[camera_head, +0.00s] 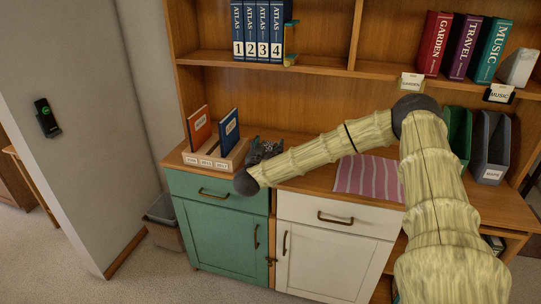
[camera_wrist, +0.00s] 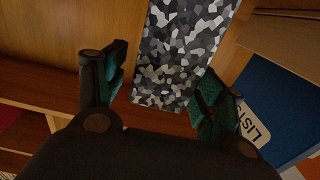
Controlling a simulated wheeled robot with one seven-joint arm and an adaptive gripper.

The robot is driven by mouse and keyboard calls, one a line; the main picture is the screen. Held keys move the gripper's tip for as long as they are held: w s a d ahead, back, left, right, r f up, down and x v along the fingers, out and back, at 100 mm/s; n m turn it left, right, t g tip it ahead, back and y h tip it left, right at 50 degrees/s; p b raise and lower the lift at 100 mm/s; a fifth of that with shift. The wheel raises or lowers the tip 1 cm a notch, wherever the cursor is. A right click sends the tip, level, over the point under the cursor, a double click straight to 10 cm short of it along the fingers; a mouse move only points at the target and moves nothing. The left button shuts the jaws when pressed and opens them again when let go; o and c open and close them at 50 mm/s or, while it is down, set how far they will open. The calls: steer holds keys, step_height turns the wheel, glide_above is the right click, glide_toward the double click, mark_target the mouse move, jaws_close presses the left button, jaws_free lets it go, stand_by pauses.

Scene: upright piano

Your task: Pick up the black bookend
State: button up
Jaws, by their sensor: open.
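A flat panel with a black, grey and white mosaic pattern, seemingly the black bookend (camera_wrist: 178,48), stands between my fingers in the wrist view. My gripper (camera_wrist: 164,88) is open, with one teal-padded finger on each side of the panel. I see no clear contact. The panel's lower end shows just beyond the fingertips, and its upper end runs out of the picture. In the head view my gripper (camera_head: 264,151) is a small dark shape at the cabinet top, right of the wooden box; the bookend is hard to tell apart from it there.
A wooden box (camera_head: 215,158) with an orange book (camera_head: 199,128) and a blue book (camera_head: 228,135) stands close on the left. A blue "LISTS" book (camera_wrist: 272,110) is close to the right finger. A pink striped cloth (camera_head: 368,176) lies to the right.

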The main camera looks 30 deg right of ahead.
steer(key=shift+x, duration=1.25)
jaws_close()
